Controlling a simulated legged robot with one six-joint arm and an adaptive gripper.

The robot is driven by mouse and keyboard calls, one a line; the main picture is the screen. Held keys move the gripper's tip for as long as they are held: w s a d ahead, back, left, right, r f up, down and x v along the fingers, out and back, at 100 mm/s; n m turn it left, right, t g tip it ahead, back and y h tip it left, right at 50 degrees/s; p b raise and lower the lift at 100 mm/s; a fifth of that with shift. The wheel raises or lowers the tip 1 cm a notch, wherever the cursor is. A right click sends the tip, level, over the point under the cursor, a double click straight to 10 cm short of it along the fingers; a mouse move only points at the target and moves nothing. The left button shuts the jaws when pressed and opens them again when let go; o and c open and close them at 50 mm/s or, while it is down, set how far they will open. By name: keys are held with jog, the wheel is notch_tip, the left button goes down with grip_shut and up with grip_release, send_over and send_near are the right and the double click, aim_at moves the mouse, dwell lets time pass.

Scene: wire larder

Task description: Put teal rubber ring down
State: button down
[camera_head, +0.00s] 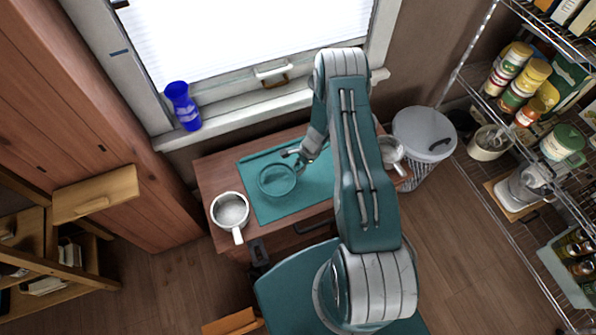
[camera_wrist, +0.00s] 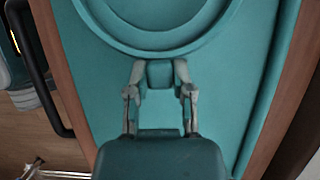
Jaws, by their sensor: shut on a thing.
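The teal rubber ring (camera_head: 277,193) is a round, thick-rimmed piece over the teal mat (camera_head: 300,204) on the small wooden table. It fills the top of the wrist view (camera_wrist: 150,44), partly cut off by the frame edge. My gripper (camera_head: 299,164) is at the ring's upper right edge in the head view. In the wrist view my gripper (camera_wrist: 160,76) has its two fingers closed on a teal block at the ring's near edge. The ring is close above or on the mat; I cannot tell whether it touches.
A white pan (camera_head: 231,210) stands at the table's left end, and another pan (camera_head: 390,149) at its right. A grey bin (camera_head: 422,134) is right of the table. A blue vase (camera_head: 182,106) is on the window sill. The mat's lower part is bare.

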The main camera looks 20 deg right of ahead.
jog(key=shift+w+f, duration=0.15)
jog(key=shift+f, duration=0.75)
jog(key=shift+w+f, duration=0.1)
jog(key=shift+f, duration=0.8)
jog(key=shift+c, duration=2.4)
grip_release()
